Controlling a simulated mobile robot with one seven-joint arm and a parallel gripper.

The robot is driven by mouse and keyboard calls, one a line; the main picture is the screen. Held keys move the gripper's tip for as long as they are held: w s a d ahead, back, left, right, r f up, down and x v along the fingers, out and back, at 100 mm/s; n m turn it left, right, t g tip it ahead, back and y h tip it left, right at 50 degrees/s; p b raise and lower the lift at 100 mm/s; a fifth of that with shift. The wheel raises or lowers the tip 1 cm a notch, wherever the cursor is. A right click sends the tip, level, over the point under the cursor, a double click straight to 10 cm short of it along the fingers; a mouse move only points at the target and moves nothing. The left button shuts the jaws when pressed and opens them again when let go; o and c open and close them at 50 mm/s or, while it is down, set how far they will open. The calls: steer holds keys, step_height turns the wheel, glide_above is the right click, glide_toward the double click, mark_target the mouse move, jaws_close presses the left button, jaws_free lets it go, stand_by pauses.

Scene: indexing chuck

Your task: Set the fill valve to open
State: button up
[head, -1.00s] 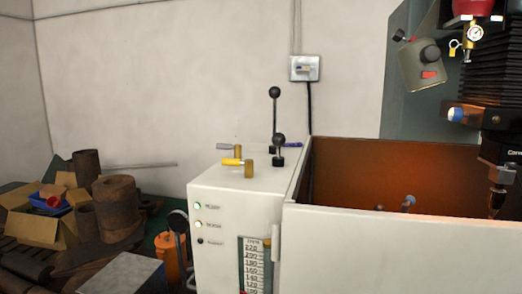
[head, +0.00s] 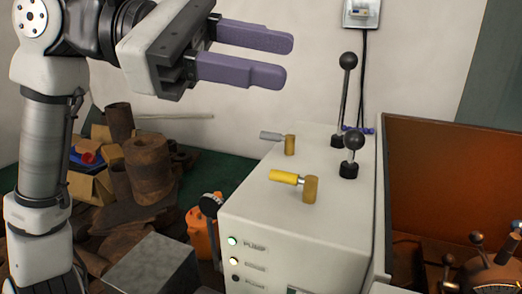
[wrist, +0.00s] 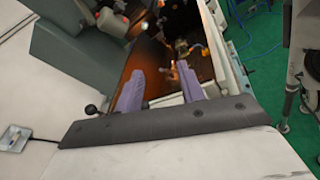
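Two small valves stand on top of the white cabinet (head: 250,205). The nearer valve (head: 310,189) has a brass body and a yellow handle pointing left. The farther valve (head: 290,145) has a brass body and a grey handle also pointing left. I see no readable label that tells which is the fill valve. My gripper (head: 287,60) is open and empty, its two purple fingers apart, raised above and behind the valves in the head view. The wrist view also shows the open gripper (wrist: 160,67), with no valve clearly visible.
Two black-knobbed levers (head: 348,62) (head: 353,141) stand right of the valves. An open brown-walled basin (head: 430,170) lies farther right. Rusty cylinders (head: 150,165) and boxes lie at the left. A switch box (head: 362,13) is on the wall.

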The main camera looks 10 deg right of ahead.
steer(key=w+d+f+t+y+p, duration=0.1)
steer(key=w+d+f+t+y, duration=0.15)
steer(key=w+y, duration=0.2)
steer(key=n+t+y+p, duration=0.1)
steer(key=n+t+y, duration=0.1)
steer(key=y, duration=0.4)
glide_toward(282, 172)
steer(key=p+x, duration=0.1)
steer(key=x, duration=0.7)
steer(key=shift+f, duration=0.15)
jaws_close()
